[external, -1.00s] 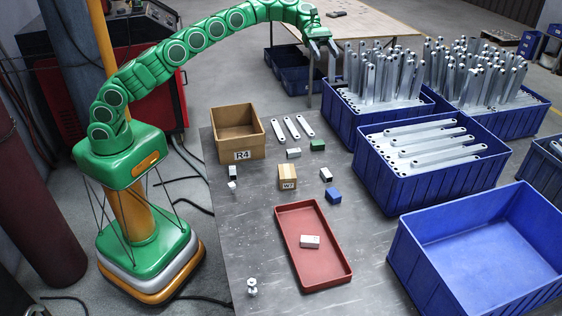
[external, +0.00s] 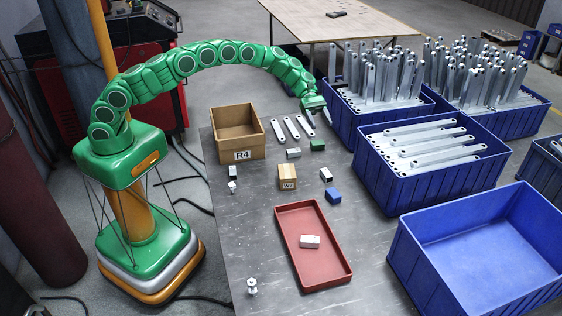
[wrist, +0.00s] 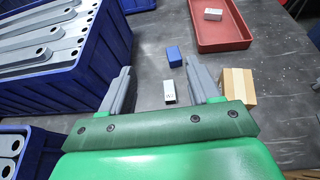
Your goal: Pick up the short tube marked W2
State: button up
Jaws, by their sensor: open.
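A short pale tube (wrist: 169,91) lies between my fingers' lines in the wrist view, clear of both. It has a small dark mark, too small to read surely. It seems to be the tube (external: 326,174) beside the blue block in the external view. Other short tubes lie near the long brackets (external: 293,153), on the left of the table (external: 232,172) and in the red tray (external: 310,242); I cannot read W2 on any. My gripper (external: 320,122) is open and empty above the table's far end; its fingers also show in the wrist view (wrist: 158,66).
A blue block (external: 333,196), a cardboard block marked W7 (external: 287,171) and a green block (external: 317,145) stand nearby. The red tray (external: 337,266) is in front, the R4 box (external: 239,143) at left. Blue bins of brackets (external: 377,183) line the right.

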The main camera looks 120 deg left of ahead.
send_near(325, 171)
jog(key=shift+x, duration=4.75)
jog(key=shift+a, duration=0.1)
jog(key=c, duration=1.1)
